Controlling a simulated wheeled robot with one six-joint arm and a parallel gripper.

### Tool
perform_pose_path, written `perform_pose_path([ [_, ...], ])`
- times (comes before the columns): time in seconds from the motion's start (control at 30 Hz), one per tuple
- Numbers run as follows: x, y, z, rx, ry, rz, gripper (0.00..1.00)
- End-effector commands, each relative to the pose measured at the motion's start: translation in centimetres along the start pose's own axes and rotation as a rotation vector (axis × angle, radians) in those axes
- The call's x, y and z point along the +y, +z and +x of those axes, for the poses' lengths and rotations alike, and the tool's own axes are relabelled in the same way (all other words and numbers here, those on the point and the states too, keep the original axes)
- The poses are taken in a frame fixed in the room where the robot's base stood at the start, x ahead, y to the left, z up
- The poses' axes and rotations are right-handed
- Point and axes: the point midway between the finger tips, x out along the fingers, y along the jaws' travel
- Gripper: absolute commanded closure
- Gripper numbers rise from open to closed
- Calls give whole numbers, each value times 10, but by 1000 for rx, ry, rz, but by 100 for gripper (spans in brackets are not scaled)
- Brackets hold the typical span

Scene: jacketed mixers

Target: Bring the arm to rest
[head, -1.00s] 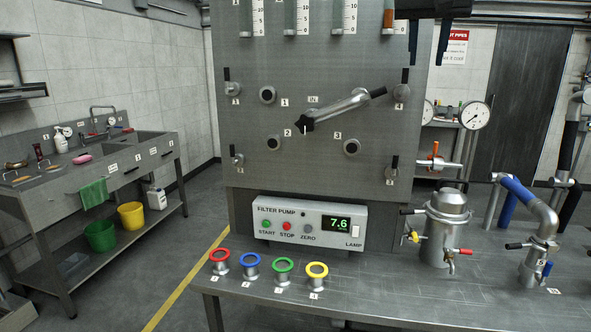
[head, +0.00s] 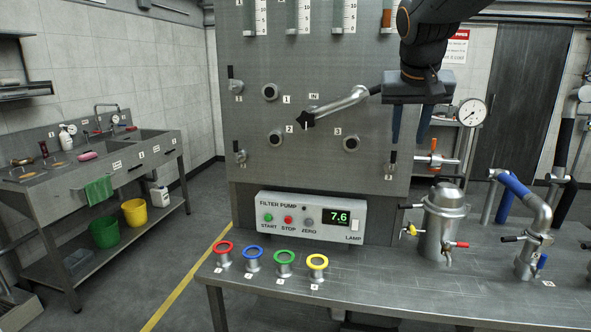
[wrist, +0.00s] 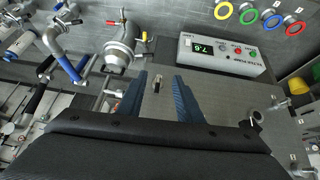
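My gripper (head: 410,122) hangs in front of the right edge of the grey upright panel (head: 315,170), fingers pointing down. Its two blue fingers are spread apart. The wrist view shows my gripper (wrist: 160,98) from behind, with nothing held between the fingers. A small lever valve (wrist: 158,85) on the panel shows in the gap between them, apart from the fingertips. My arm comes in from the top right.
A pipe with a black handle (head: 345,103) sits left of my gripper on the panel. Below stand the pump box (head: 312,219), coloured rings (head: 284,257) and a steel vessel (head: 443,215). Blue and steel pipes (head: 525,200) rise at right.

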Motion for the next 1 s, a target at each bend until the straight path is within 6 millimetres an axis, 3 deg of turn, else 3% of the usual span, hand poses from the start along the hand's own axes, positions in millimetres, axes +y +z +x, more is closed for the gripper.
perform_pose_path([
  [0.1, -11, 60, 45, -89, -28, -51, 67],
  [0.3, -22, 184, 109, -245, -83, -134, 67],
  [0.5, -22, 298, 139, -371, -124, -188, 67],
  [0.6, -20, 335, 143, -410, -135, -205, 67],
  [0.77, -19, 361, 145, -437, -143, -216, 67],
  [1.0, -19, 361, 145, -437, -143, -216, 67],
])
